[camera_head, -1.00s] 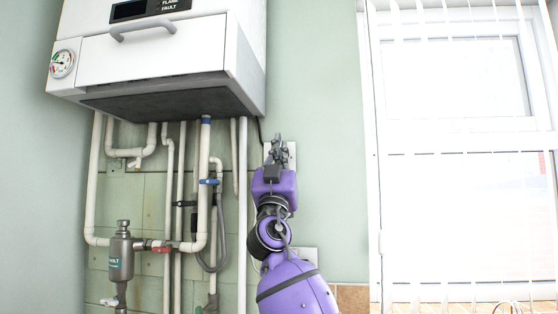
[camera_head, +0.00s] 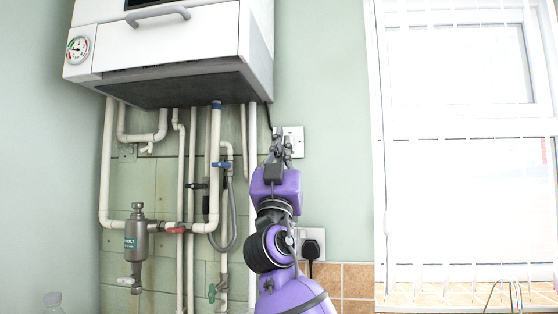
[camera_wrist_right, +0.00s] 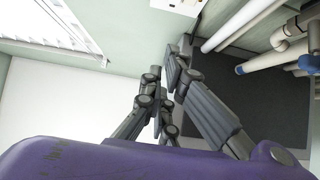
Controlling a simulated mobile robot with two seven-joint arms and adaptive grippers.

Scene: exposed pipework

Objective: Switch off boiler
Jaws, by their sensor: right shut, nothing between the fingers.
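The white boiler (camera_head: 170,45) hangs on the wall at the upper left, with a handle on its front panel and a round gauge at its left. A white wall switch plate (camera_head: 293,140) sits right of the pipes, below the boiler's right side. My right gripper (camera_head: 281,145) is shut and empty, its fingertips in front of the plate's left part; I cannot tell if they touch. In the right wrist view the gripper (camera_wrist_right: 172,75) points towards a white plate (camera_wrist_right: 178,5) at the top edge. My left gripper is not in view.
White pipes (camera_head: 189,220) with blue and red valve levers run down the wall left of my arm. A grey metal filter (camera_head: 137,238) is at lower left. A socket with a black plug (camera_head: 311,247) is below the switch. A window (camera_head: 460,150) is at right.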

